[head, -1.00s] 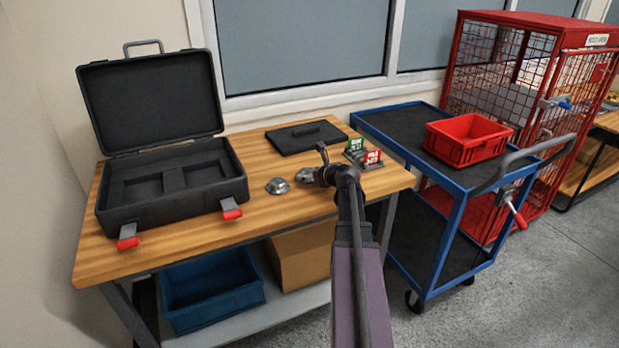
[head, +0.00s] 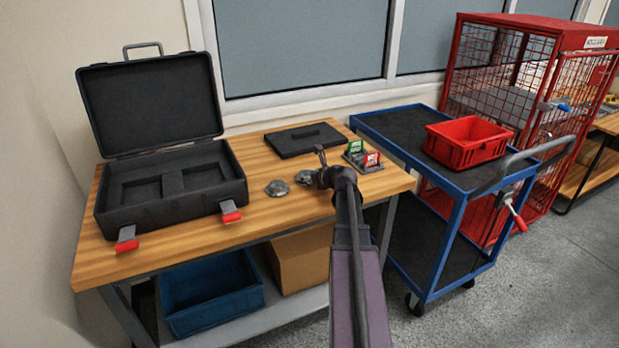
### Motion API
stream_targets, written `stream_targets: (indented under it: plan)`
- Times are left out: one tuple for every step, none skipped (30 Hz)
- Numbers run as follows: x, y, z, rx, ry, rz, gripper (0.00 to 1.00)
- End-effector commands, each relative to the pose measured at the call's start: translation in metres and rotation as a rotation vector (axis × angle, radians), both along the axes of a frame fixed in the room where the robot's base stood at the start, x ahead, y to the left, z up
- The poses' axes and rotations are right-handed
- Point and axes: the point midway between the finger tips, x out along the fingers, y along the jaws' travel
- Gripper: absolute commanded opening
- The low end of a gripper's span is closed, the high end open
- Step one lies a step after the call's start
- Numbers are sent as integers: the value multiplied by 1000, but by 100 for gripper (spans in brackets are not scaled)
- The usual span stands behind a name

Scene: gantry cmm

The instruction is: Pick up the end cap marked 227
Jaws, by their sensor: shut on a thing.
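Two small grey metal end caps are on the wooden bench. The left end cap (head: 277,188) stands alone on the bench top. The right end cap (head: 304,177) is at the tip of my gripper (head: 314,177), which is shut on it and partly covers it. I cannot read any number on either cap at this size. I cannot tell whether the held cap still touches the bench.
An open black case (head: 170,205) with a recessed foam insert stands on the left of the bench (head: 250,230). A blue cart (head: 395,140) with a red bin (head: 466,142) stands right.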

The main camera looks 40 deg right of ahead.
Motion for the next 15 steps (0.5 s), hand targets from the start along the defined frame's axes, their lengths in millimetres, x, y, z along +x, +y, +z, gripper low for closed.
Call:
stream_targets:
  plan:
    - [0,0,0,0,0,0,10]
    - [0,0,0,0,0,0,10]
    - [0,0,0,-1,0,0,10]
    - [0,0,0,-1,0,0,10]
    - [0,0,0,-1,0,1,10]
    - [0,0,0,-1,0,1,10]
    - [0,0,0,-1,0,1,10]
    - [0,0,0,-1,0,1,10]
    - [0,0,0,-1,1,1,10]
    - [1,0,1,-1,1,1,10]
    - [0,0,1,-1,1,1,10]
    - [1,0,2,-1,0,1,10]
    - [1,1,3,-1,0,1,10]
    - [0,1,4,-1,0,1,10]
    - [0,1,5,-1,0,1,10]
